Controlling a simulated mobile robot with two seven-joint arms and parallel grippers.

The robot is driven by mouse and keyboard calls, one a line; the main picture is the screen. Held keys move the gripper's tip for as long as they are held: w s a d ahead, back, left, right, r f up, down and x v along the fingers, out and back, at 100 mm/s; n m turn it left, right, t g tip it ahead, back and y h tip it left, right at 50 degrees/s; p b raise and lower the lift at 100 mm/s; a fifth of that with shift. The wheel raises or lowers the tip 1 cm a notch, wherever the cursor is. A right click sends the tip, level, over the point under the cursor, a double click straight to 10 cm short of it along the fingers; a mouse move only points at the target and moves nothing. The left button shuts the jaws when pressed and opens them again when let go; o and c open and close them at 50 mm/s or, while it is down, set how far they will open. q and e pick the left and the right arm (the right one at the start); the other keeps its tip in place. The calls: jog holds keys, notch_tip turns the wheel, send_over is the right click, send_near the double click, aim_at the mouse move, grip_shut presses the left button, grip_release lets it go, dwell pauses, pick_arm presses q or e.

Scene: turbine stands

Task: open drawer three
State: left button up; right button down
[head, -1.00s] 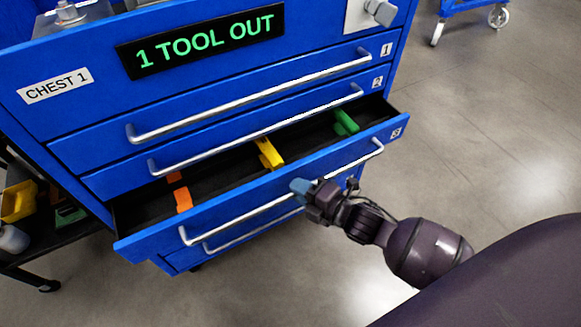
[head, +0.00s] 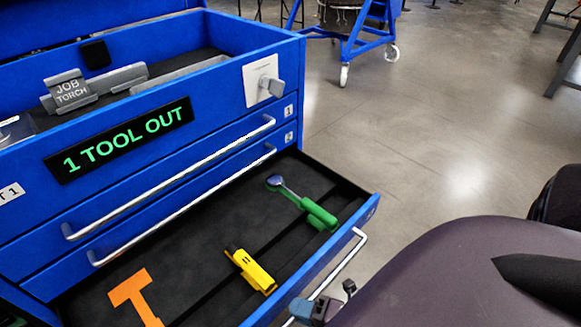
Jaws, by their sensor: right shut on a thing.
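Drawer three (head: 335,242) of the blue chest is pulled far out, and its dark floor shows. A green-handled tool (head: 318,214), a yellow tool (head: 250,270) and a flat orange T shape (head: 133,294) lie in it. I cannot tell whether the orange shape is a tool or a marking. The drawer's silver bar handle (head: 346,263) runs along its front. My right gripper (head: 303,309) is shut on this handle at the lower edge of the picture, partly cut off and partly hidden by my arm. My left gripper is not in view.
Drawers one (head: 150,192) and two (head: 160,215) above are shut. A lit sign (head: 120,139) reads "1 TOOL OUT". A blue wheeled stand (head: 368,45) is behind. The floor (head: 450,130) to the right is clear.

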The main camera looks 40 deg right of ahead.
jog(key=shift+s, duration=0.4)
jog(key=c, duration=1.1)
grip_release()
jog(key=p+v, duration=0.1)
jog(key=v, duration=1)
jog(key=shift+w+r, duration=0.1)
